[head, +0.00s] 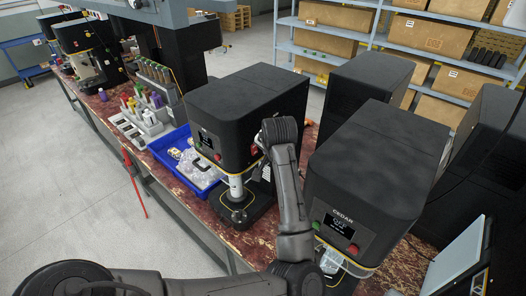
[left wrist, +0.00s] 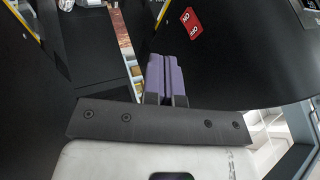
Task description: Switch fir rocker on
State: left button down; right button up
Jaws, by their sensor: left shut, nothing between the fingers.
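A black seamer (head: 245,110) stands on the bench in the middle of the head view; I cannot read a fir label on it. A red rocker switch (left wrist: 192,22) with white lettering sits on a black machine side in the left wrist view. A small red patch (head: 254,149) on the middle seamer's side, partly behind my arm, looks like this rocker. My left gripper (left wrist: 166,62) has its purple fingers closed together and empty, with the rocker above and right of the tips, apparently apart. In the head view my left wrist hides its fingers. My right gripper is not in view.
A seamer marked CEDAR (head: 350,190) stands close to the right of my left arm. A blue tray (head: 165,160) and a rack of coloured items (head: 140,115) lie left of the middle seamer. Shelves with cardboard boxes (head: 440,35) stand behind.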

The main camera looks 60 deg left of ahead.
aim_at(257, 152)
pick_arm(q)
jog(key=shift+w+a+f+p, duration=0.15)
jog(key=shift+a+f+p, duration=0.2)
jog(key=shift+a+f, duration=1.05)
jog(key=shift+w+a+f+p, duration=0.15)
jog(key=shift+a+f+p, duration=0.15)
jog(key=shift+a+f, duration=1.1)
jog(key=shift+w+a+f+p, duration=0.15)
jog(key=shift+a+f+p, duration=0.2)
jog(key=shift+a+f, duration=1.05)
jog(key=shift+a+r, duration=0.15)
